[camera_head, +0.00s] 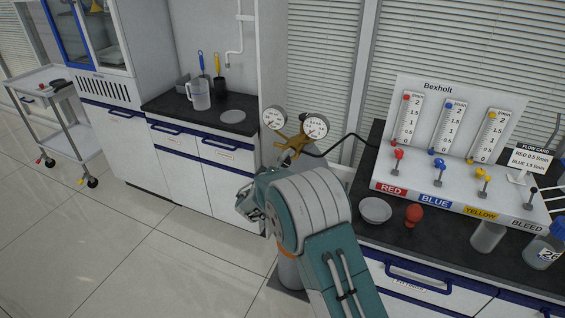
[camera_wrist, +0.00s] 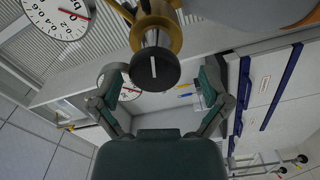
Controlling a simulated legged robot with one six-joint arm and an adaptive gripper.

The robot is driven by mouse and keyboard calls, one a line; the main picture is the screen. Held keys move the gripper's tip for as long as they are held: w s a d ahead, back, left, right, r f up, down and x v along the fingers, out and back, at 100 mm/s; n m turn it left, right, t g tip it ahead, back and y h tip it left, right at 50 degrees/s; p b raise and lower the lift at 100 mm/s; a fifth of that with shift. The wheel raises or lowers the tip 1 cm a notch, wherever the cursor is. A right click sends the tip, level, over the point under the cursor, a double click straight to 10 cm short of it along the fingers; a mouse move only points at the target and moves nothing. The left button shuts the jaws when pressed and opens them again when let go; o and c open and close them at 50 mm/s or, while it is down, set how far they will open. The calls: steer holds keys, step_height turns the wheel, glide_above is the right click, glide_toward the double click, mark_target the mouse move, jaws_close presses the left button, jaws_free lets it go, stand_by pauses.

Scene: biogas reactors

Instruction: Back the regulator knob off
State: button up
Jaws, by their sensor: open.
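The brass regulator (camera_head: 295,143) sits on top of a grey gas cylinder (camera_head: 289,272) and carries two round white gauges. In the wrist view its knob (camera_wrist: 154,70) is a dark round cap with a white line, facing the camera on a brass body (camera_wrist: 157,28). My gripper (camera_wrist: 162,80) is open, with one finger to each side of the knob's line and clear gaps between. I cannot tell how deep the knob lies between the fingertips. In the head view my gripper (camera_head: 250,207) is below and left of the regulator, partly hidden by my teal wrist.
A dark hose runs right from the regulator to the Bexholt flow panel (camera_head: 435,165). A white bowl (camera_head: 375,210) and red bulb (camera_head: 413,215) stand on the right bench. The left bench holds a jug (camera_head: 199,95). The tiled floor at left is clear, with a trolley (camera_head: 55,115) beyond.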

steer(key=shift+w+d, duration=0.25)
steer(key=shift+d, duration=0.1)
steer(key=c, duration=1.1)
steer(key=shift+c, duration=0.2)
steer(key=shift+n, duration=0.3)
